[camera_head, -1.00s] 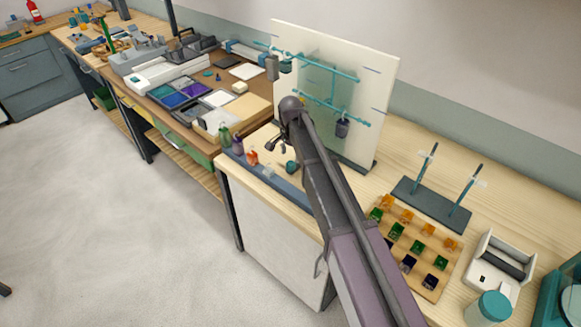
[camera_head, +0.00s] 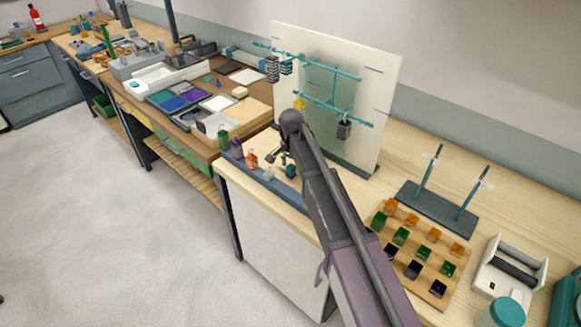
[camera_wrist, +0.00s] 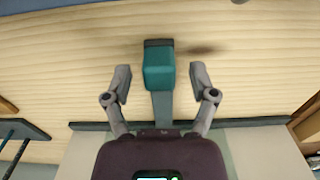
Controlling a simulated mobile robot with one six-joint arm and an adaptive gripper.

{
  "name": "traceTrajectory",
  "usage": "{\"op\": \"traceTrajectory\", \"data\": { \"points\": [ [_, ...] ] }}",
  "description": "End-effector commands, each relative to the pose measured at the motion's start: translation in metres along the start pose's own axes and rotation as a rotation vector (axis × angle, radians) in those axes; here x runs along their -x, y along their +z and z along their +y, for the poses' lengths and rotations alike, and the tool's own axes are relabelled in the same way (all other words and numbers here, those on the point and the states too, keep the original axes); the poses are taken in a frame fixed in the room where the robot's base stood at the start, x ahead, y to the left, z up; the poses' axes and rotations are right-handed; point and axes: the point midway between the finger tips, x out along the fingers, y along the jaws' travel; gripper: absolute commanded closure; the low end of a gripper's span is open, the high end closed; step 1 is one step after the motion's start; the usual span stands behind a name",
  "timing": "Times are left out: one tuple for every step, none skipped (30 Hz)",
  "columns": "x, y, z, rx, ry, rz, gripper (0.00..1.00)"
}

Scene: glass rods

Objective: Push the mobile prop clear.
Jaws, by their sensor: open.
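The mobile hangs on the upright white board (camera_head: 385,85): teal rods (camera_head: 335,71), dark striped weights (camera_head: 344,130) and a pale green translucent panel (camera_head: 330,95). A teal block (camera_wrist: 159,71) on a grey bar (camera_wrist: 161,105), likely the prop, lies in front of the board. My gripper (camera_wrist: 159,80) is open, with one finger on each side of the block and a gap at both.
Small coloured bottles (camera_head: 237,148) stand along the bench's front edge, left of my gripper. Right of my arm are a wooden tray of coloured cubes (camera_head: 420,248), a dark stand with two posts (camera_head: 437,205) and a white box (camera_head: 508,270).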

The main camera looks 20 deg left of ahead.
Motion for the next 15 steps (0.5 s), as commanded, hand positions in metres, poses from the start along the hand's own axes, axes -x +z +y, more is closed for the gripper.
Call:
{"op": "traceTrajectory", "data": {
  "points": [
    [0.0001,-0.0001,0.0001,0.0,0.0,0.0,0.26],
    [0.0001,-0.0002,0.0001,0.0,0.0,0.0,0.32],
    [0.0001,-0.0002,0.0002,0.0,0.0,0.0,0.44],
    [0.0001,-0.0002,0.0002,0.0,0.0,0.0,0.52],
    [0.0,-0.0003,0.0002,0.0,0.0,0.0,0.61],
    [0.0,-0.0003,0.0002,0.0,0.0,0.0,0.73],
    [0.0,-0.0003,0.0003,-0.001,0.0,0.0,0.82],
    [0.0,-0.0004,0.0003,-0.001,0.0,0.0,0.91],
    [0.0,-0.0004,0.0003,-0.001,0.0,0.0,1.0],
    [0.0,-0.0004,0.0003,-0.001,0.0,0.0,1.0],
    [0.0,-0.0004,0.0003,-0.001,0.0,0.0,1.0],
    [0.0,-0.0005,0.0003,-0.001,0.0,0.0,1.0],
    [0.0,-0.0009,0.0003,-0.001,0.0,0.0,1.0],
    [0.0,-0.0019,0.0001,-0.001,0.0,0.0,1.0],
    [0.0,-0.0046,-0.0002,-0.001,0.0,0.0,1.0]
  ]
}}
